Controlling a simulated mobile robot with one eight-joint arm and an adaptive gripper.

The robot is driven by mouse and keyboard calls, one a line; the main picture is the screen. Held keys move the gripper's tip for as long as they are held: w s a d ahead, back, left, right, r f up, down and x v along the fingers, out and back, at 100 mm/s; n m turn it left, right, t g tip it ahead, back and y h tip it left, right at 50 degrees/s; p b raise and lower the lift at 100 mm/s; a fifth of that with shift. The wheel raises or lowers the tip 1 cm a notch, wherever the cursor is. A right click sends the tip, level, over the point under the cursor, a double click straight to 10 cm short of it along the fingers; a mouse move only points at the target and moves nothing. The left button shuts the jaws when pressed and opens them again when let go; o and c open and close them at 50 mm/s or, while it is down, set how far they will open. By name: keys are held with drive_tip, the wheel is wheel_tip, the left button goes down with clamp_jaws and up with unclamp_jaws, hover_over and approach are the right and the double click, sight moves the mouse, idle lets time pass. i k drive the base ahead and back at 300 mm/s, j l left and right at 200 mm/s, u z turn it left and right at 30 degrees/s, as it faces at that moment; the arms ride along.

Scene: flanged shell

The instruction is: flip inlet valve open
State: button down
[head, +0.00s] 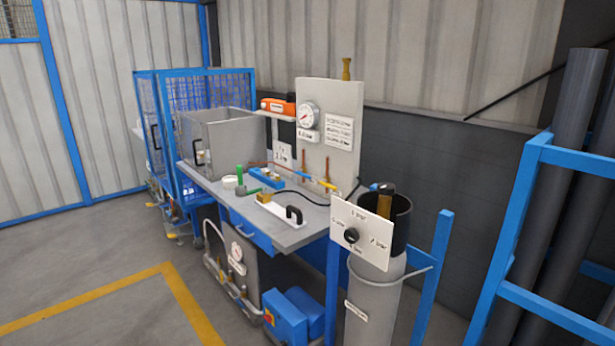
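My gripper is not in the head view. A grey workbench (285,238) stands in the middle of the view, with an upright pale panel (345,100) at its back. Small brass-coloured and blue fittings (328,186) sit on the bench at the foot of the panel, where two copper-coloured pipes (303,163) come down. One of these fittings may be the inlet valve, but they are too small to tell which, or how any handle is turned. A round gauge (308,115) is on the panel.
A grey cylinder (372,310) with a dial plate (362,234) stands at the bench's right front. Blue boxes (290,312) lie below. The floor (90,285) at front left is clear.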

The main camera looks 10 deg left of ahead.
sight(300, 172)
drive_tip(key=i+j+z, duration=0.4)
drive_tip(key=j, duration=0.65)
drive_tip(key=i+j+z, duration=0.4)
drive_tip(key=j, duration=0.75)
drive_tip(key=i+j+z, duration=0.15)
drive_tip(key=j+z, duration=0.3)
drive_tip(key=j, duration=0.8)
drive_tip(key=j+z, duration=0.4)
drive_tip(key=j, duration=0.8)
drive_tip(key=k, duration=0.05)
